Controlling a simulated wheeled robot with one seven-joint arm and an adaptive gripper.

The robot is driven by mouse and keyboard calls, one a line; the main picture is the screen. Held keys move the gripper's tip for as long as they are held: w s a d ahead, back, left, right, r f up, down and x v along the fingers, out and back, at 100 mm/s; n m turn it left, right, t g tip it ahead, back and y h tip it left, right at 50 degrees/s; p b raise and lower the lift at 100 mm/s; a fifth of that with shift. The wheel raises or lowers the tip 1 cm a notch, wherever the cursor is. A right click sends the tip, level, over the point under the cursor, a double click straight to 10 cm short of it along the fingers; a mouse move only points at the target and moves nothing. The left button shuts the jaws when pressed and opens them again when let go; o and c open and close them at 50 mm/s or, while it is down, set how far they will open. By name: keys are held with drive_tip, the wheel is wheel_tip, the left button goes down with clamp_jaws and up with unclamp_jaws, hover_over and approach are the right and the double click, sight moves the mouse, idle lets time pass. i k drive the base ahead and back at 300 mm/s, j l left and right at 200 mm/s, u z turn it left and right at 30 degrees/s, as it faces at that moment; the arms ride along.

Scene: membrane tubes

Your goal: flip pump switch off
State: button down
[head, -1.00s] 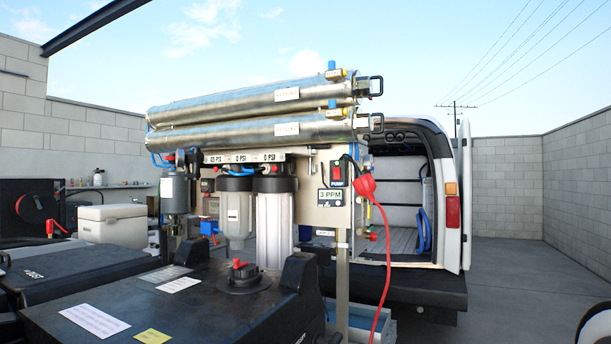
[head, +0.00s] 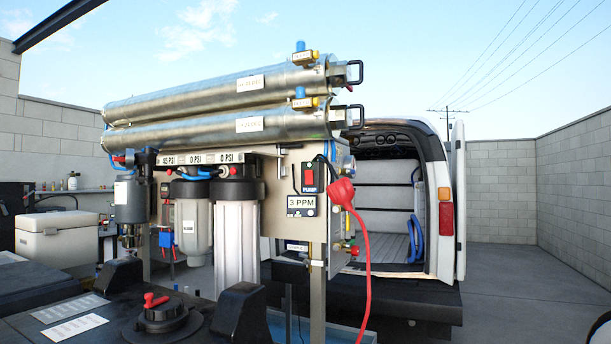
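The pump switch (head: 308,179) is a red rocker on a dark plate labelled PUMP. It sits on the beige panel (head: 276,215) at the right end of the filter rig in the head view. A 3 PPM display (head: 301,205) is just below it. A red plug with a red cable (head: 343,192) hangs just right of the switch, apart from its face in this view. I cannot tell which way the rocker is tipped. My gripper is not in view.
Two long metal membrane tubes (head: 215,105) lie above the panel. Filter housings (head: 237,240) stand left of it. A black tank with a red-handled cap (head: 163,312) is in front. An open white van (head: 447,200) stands behind; paved floor (head: 515,285) is clear at right.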

sight(308, 173)
drive_tip(key=i+l, duration=0.3)
drive_tip(key=i, duration=0.15)
drive_tip(key=i+l+z, duration=0.1)
drive_tip(key=i+l, duration=0.25)
drive_tip(key=i+l+z, duration=0.1)
drive_tip(key=i+l, duration=0.2)
drive_tip(key=i, duration=0.25)
